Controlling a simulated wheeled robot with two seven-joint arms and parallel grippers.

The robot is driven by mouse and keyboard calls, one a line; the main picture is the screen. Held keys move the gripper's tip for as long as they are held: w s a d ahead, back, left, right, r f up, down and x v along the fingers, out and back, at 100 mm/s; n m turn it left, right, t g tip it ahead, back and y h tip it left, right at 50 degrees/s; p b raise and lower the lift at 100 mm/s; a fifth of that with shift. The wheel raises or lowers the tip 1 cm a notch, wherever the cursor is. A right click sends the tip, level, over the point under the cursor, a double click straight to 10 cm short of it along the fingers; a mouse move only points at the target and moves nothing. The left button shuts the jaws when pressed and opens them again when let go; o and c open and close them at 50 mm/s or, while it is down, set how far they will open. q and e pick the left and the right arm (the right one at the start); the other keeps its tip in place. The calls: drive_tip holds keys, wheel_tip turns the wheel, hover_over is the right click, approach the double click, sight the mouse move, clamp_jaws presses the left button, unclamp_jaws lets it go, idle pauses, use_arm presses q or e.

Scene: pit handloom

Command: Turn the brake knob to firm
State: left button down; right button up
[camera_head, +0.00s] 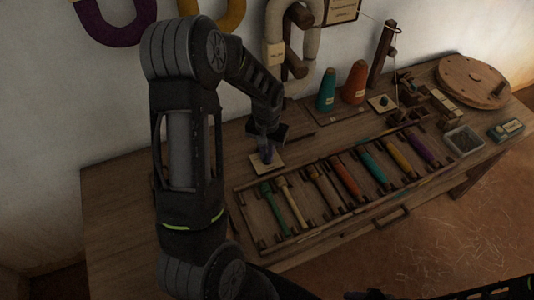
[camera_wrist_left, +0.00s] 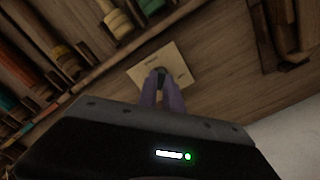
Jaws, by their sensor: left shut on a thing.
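A small cream plate (camera_head: 262,163) lies flat on the bench near the wall, left of centre in the head view. In the left wrist view the plate (camera_wrist_left: 178,62) carries a small dark knob (camera_wrist_left: 160,72), mostly covered by my fingers. My left gripper (camera_head: 267,153) reaches down over the plate from above. In the left wrist view the purple-grey fingers (camera_wrist_left: 161,86) are closed on the knob. The marking on the plate is too small to read, so I cannot tell the knob's setting. My right gripper does not show clearly.
A rack of coloured bobbins (camera_head: 345,180) lies close in front of the plate. Teal (camera_head: 326,92) and orange (camera_head: 354,84) cones stand behind to the right. Another small plate (camera_head: 382,103) and a round wooden disc (camera_head: 472,80) are farther right. The bench's left end is bare.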

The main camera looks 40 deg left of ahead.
use_arm(q)
drive_tip(key=shift+m, duration=1.4)
drive_tip(key=c, duration=1.5)
unclamp_jaws()
drive_tip(key=shift+r, duration=0.1)
wheel_tip(320, 180, up, 8)
drive_tip(key=shift+f, duration=0.2)
